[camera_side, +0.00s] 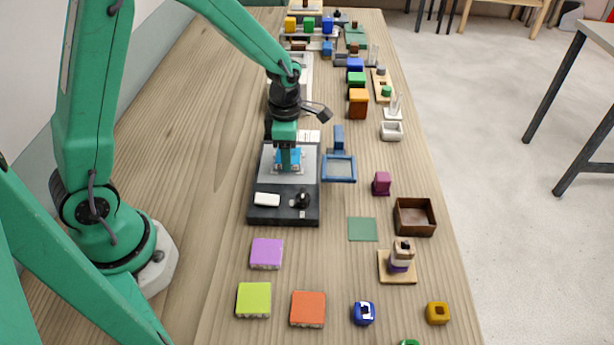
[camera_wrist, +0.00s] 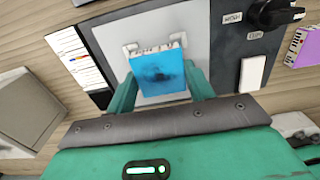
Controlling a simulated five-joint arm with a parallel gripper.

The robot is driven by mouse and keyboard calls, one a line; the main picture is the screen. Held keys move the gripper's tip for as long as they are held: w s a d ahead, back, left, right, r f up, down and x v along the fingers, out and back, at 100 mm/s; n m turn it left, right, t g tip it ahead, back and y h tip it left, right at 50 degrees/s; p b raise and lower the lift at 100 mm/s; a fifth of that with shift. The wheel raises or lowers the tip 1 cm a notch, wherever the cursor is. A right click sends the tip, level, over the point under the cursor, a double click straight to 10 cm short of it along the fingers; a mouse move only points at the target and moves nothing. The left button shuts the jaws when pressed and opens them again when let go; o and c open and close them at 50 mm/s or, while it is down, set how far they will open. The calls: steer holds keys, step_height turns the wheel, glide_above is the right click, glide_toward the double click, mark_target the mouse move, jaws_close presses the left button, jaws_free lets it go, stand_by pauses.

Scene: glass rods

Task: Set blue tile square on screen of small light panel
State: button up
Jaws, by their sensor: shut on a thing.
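The blue tile (camera_wrist: 158,72) is between the two green fingers of my gripper (camera_wrist: 161,84) in the wrist view. My gripper is shut on it. In the side view, my gripper (camera_side: 286,158) points down over the light panel, and part of the blue tile (camera_side: 281,156) shows beside the fingers. The small light panel (camera_side: 265,212) has a dark body and a pale grey screen (camera_side: 267,173). The tile is over the screen, near small white corner pieces (camera_wrist: 131,49). I cannot tell whether the tile touches the screen.
The panel's front carries a white block (camera_side: 266,199) and a dark knob (camera_side: 301,200). Purple (camera_side: 266,253), lime (camera_side: 254,299) and orange (camera_side: 308,309) tiles lie in front. Bare wood lies to the left.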

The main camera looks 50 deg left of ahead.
steer(key=shift+f, duration=0.15)
steer(key=o, duration=1.1)
steer(key=shift+o, duration=0.2)
steer(key=shift+r, duration=3.9)
steer(key=shift+r, duration=0.15)
